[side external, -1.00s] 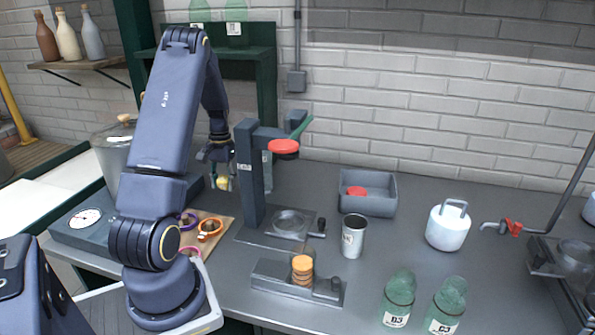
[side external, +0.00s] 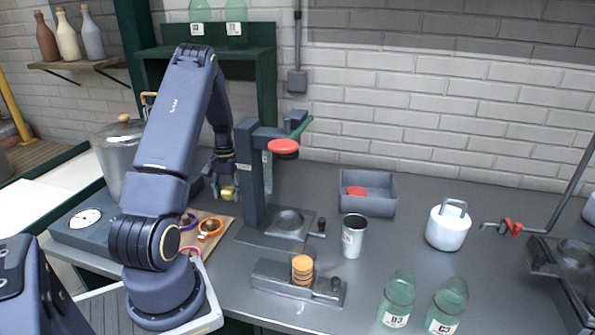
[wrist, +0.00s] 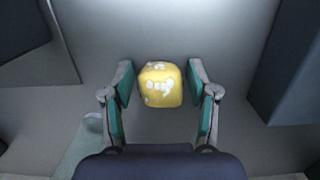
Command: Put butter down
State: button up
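The butter is a yellow block with pale patches (wrist: 161,85). In the wrist view it lies between the two fingertips of my gripper (wrist: 160,80), over a plain grey surface. The fingers are spread, and a narrow gap shows on each side of the butter. In the side view the butter (side external: 229,193) is small and partly covered by my gripper (side external: 225,183), left of the dark press stand (side external: 249,180) and behind the wooden board (side external: 218,226). I cannot tell from the side whether its underside touches the counter.
The press stand is close on the right of my gripper. Orange and purple rings (side external: 210,228) lie on the board. Green jars (side external: 397,300) stand in front.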

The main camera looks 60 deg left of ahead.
aim_at(229, 187)
jog(key=shift+o, duration=0.7)
notch_tip(229, 187, up, 12)
jog(key=w+a, duration=0.1)
jog(key=shift+r, duration=0.15)
